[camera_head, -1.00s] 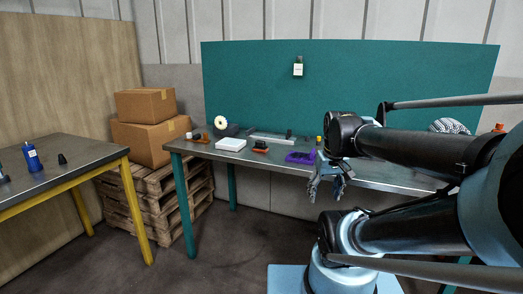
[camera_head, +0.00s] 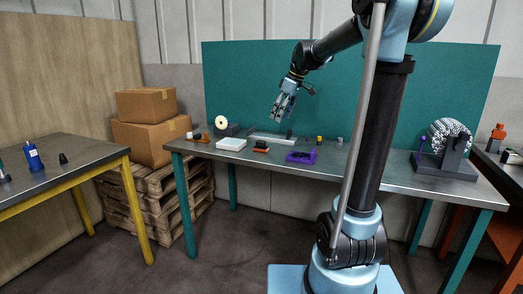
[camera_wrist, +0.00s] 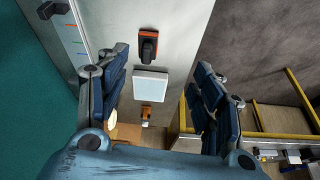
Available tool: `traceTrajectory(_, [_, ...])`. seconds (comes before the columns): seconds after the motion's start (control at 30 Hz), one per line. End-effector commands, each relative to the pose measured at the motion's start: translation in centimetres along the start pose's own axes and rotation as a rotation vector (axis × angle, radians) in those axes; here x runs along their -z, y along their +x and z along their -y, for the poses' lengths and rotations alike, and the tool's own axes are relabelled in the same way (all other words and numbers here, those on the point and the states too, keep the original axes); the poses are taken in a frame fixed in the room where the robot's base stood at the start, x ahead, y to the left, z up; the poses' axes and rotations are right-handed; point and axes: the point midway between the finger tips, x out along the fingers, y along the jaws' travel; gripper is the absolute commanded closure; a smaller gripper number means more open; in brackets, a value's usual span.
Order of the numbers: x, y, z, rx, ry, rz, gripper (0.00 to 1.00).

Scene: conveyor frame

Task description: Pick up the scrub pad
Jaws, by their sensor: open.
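An orange block with a black handle, which looks like the scrub pad (camera_head: 261,148), lies on the grey workbench (camera_head: 395,181) near its front edge. It also shows in the wrist view (camera_wrist: 148,45), above the picture's middle, with nothing covering it. My gripper (camera_head: 283,107) is raised above the bench, pointing down, open and empty. In the wrist view its fingers stand wide apart on both sides of a white flat box (camera_wrist: 151,84), with the pad farther up the picture. The gripper is well clear of the pad.
The white box (camera_head: 231,144) lies left of the pad and a purple tray (camera_head: 301,157) to its right. A pale bar fixture (camera_head: 268,137) is behind it. A tape roll (camera_head: 221,122) stands at the back left. A green panel (camera_head: 240,75) rises behind the bench.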

Motion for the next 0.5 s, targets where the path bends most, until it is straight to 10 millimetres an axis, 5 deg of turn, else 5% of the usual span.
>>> traceTrajectory(0.2, [3.7,0.5,-2.3,0.022,-0.102,-0.025,0.39])
traceTrajectory(0.5, [4.5,3.4,-2.7,0.026,-0.126,-0.031,0.39])
